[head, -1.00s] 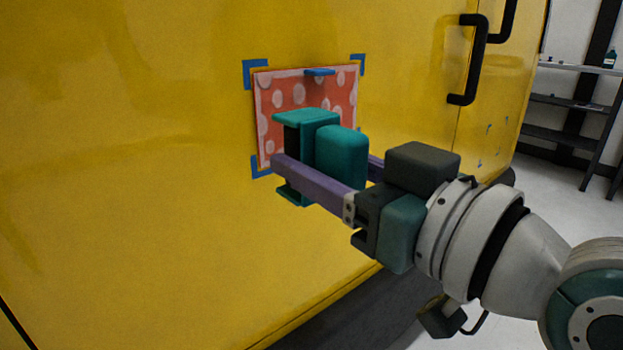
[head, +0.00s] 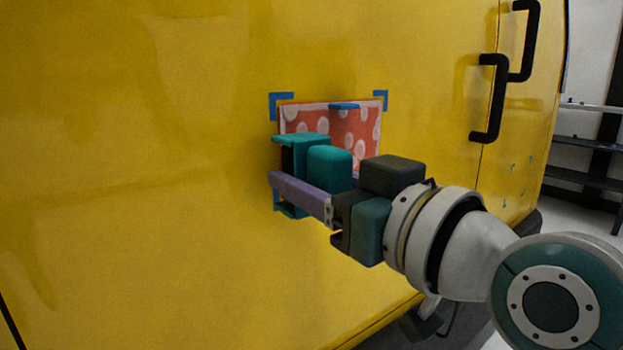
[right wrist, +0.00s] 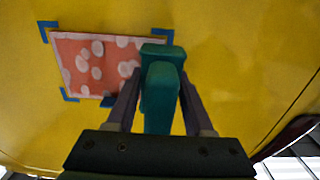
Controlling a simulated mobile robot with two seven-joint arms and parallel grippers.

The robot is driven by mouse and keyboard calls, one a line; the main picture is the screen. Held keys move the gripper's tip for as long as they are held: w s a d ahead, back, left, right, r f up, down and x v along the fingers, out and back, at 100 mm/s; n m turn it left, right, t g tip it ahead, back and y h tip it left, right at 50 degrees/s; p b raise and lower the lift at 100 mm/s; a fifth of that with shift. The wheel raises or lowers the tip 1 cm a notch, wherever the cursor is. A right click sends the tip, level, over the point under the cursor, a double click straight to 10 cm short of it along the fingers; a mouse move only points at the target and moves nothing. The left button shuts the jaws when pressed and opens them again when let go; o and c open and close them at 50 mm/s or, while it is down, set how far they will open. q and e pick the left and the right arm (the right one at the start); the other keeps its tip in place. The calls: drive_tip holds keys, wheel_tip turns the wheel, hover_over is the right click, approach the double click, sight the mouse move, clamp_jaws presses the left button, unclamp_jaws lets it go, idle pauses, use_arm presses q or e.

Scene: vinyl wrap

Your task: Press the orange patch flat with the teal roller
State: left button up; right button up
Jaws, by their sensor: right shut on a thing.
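The orange patch (head: 352,126) with pale dots and a light border is on the yellow panel (head: 190,160), between blue corner marks. A small blue strip (head: 343,106) lies at its top edge. My right gripper (head: 300,182) is shut on the teal roller (head: 328,168) and holds it in front of the patch's lower left part. The right wrist view also shows the roller (right wrist: 160,95) between the two fingers, over one side of the patch (right wrist: 92,68). Whether the roller touches the patch is unclear. The roller and gripper hide the patch's lower part. My left gripper is not seen.
Two black handles (head: 490,98) stick out from the yellow panel at the upper right. Dark shelves (head: 590,145) stand beyond it at the far right. The yellow surface left of the patch is clear.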

drive_tip(key=shift+w+a, duration=0.4)
drive_tip(key=shift+w, duration=0.2)
idle(0.3)
drive_tip(key=shift+d+b, duration=0.1)
drive_tip(key=shift+b, duration=0.3)
drive_tip(key=shift+w+d+f+b, duration=0.15)
drive_tip(key=shift+w+d+b, duration=0.2)
drive_tip(key=shift+d, duration=0.1)
drive_tip(key=shift+w+d, duration=0.25)
drive_tip(key=shift+d, duration=0.1)
drive_tip(key=shift+w+d, duration=0.1)
drive_tip(key=shift+w+d+b, duration=0.55)
drive_tip(key=shift+d+b, duration=0.25)
drive_tip(key=shift+b, duration=0.05)
